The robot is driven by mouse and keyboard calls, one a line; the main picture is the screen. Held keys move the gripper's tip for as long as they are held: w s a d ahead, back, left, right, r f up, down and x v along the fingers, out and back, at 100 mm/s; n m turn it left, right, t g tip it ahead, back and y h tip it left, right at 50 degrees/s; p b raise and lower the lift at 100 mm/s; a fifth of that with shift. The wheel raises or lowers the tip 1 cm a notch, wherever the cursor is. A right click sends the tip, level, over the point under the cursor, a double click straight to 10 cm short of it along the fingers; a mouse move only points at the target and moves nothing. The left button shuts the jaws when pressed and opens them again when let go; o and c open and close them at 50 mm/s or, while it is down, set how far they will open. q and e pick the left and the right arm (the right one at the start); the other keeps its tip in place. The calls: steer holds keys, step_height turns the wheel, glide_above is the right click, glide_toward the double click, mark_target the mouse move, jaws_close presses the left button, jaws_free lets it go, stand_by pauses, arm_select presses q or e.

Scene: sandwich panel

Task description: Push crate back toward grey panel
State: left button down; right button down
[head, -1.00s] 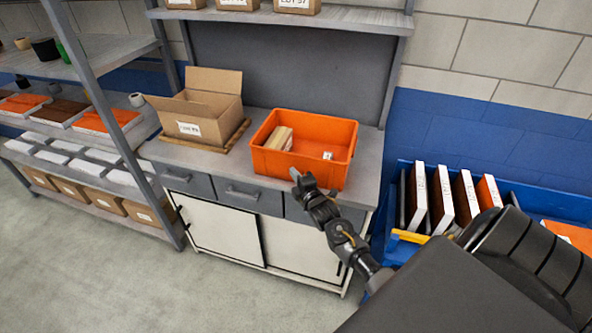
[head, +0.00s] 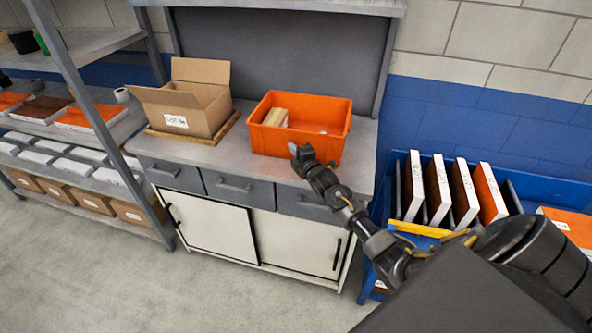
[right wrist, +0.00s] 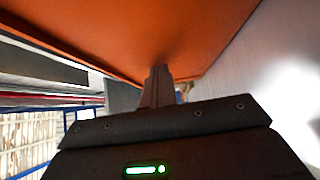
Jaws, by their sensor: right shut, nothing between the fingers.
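The orange crate (head: 334,143) stands on the grey workbench (head: 357,165), its back close to the grey panel (head: 285,60). A tan block (head: 276,118) lies inside it at the left. My right gripper (head: 300,152) is shut and empty, its tips at the crate's front wall. In the right wrist view the shut fingers (right wrist: 158,82) reach up to the orange crate wall (right wrist: 150,30); they look in contact, though the exact touch point is hard to see. My left gripper is not in view.
An open cardboard box (head: 188,108) stands on a wooden board (head: 212,139) left of the crate, with a small gap. A blue cart (head: 520,190) with upright panels (head: 438,188) stands right of the bench. Shelving (head: 62,60) is at the left. A strip of bench is free before the crate.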

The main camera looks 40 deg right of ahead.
steer(key=w+d+b, duration=0.1)
steer(key=d+b, duration=0.1)
steer(key=w+d+b, duration=0.4)
steer(key=shift+d+f, duration=0.2)
steer(key=shift+f, duration=0.2)
steer(key=d+b, duration=0.1)
steer(key=w+d+b, duration=0.2)
steer(key=shift+w+d+r, duration=0.2)
steer(key=shift+r, duration=0.05)
steer(key=shift+w+d+r+b, duration=0.1)
steer(key=shift+w+d+b, duration=0.1)
steer(key=shift+w+b, duration=0.25)
steer(key=shift+r, duration=0.1)
steer(key=shift+s, duration=0.1)
